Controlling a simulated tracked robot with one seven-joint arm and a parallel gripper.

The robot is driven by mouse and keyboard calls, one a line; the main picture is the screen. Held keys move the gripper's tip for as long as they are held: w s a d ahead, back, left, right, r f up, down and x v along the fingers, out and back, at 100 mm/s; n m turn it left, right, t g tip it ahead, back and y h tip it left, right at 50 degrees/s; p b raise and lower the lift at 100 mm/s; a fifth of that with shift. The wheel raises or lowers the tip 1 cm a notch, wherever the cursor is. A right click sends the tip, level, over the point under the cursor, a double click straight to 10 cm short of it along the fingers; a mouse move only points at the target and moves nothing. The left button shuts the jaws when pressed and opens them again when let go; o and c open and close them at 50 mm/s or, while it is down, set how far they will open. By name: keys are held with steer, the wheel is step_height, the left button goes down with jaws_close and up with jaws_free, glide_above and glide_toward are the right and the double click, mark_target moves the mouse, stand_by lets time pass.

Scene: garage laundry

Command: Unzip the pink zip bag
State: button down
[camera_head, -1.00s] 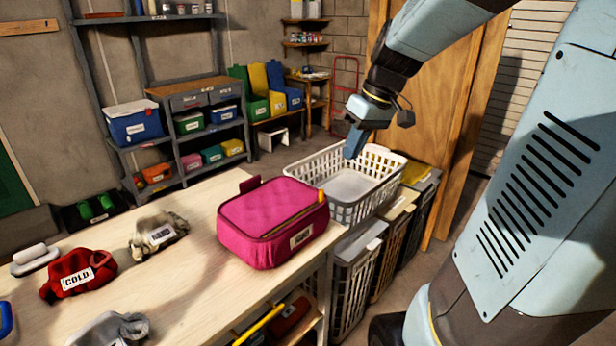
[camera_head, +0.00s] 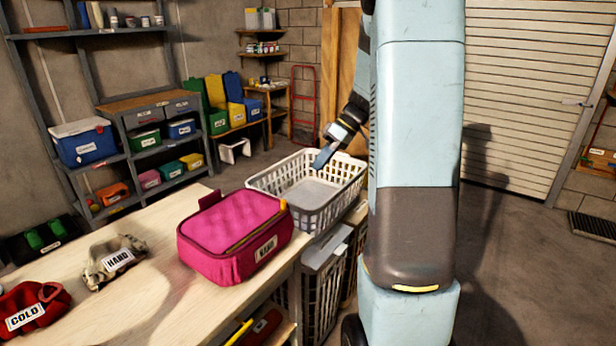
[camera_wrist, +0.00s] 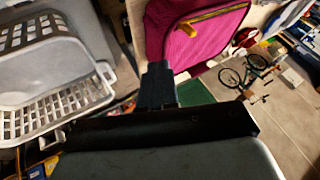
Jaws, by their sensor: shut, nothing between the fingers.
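The pink zip bag (camera_head: 222,232) sits closed on the light wooden table, with a white label reading HAND on its front side. A yellow zipper line runs along its top edge, and an orange-yellow pull (camera_head: 283,204) stands at its right corner. The bag (camera_wrist: 205,38) and the pull (camera_wrist: 190,31) also show in the wrist view, tilted. My gripper (camera_head: 322,160) is shut and empty, above the white laundry basket and to the right of the bag, apart from it. In the wrist view its dark fingers (camera_wrist: 158,85) are together, just below the bag in the picture.
The white basket (camera_head: 262,184) stands at the table's right end, over slatted hampers (camera_head: 322,290). A grey cloth labelled HAND (camera_head: 112,262) and a red cloth labelled COLD (camera_head: 32,310) lie on the table's left. Open floor lies to the right.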

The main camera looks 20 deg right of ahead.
mark_target(283, 206)
steer(key=shift+s+a+f, duration=0.2)
steer(key=shift+a+f, duration=1)
steer(key=shift+a, duration=0.3)
steer(key=shift+s+a+f, duration=0.2)
steer(key=shift+a+f, duration=1.05)
steer(key=shift+a, duration=0.25)
steer(key=shift+s+a+f, duration=0.2)
steer(key=shift+a+f, duration=1)
steer(key=shift+a, duration=0.3)
